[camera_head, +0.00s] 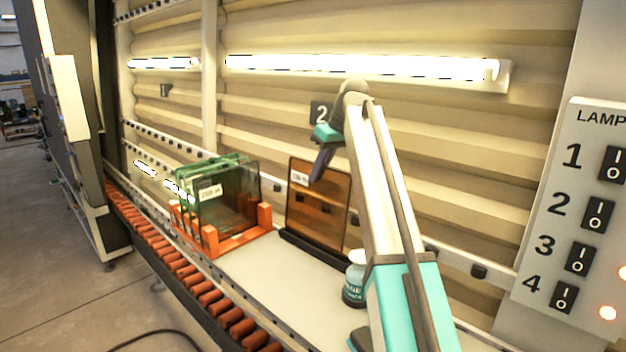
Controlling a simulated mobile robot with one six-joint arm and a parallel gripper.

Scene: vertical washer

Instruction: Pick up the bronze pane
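The bronze pane (312,222) is a brown, see-through sheet with a small white label near its upper left. It stands upright in a dark base strip (315,249) on the light ledge, right of the orange rack. My gripper (318,168) hangs from the arm in front of the pane's upper part, with its dark fingers pointing down. The fingers overlap the pane's top edge in the picture. I cannot tell whether they touch it, and the gap between them is not visible.
An orange rack (264,216) holds several greenish panes (232,185) to the left. A small teal and white bottle (354,285) stands right of the bronze pane. Orange rollers (183,271) run along the front edge. A lamp switch panel (590,150) is at right. The ledge (265,275) front is clear.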

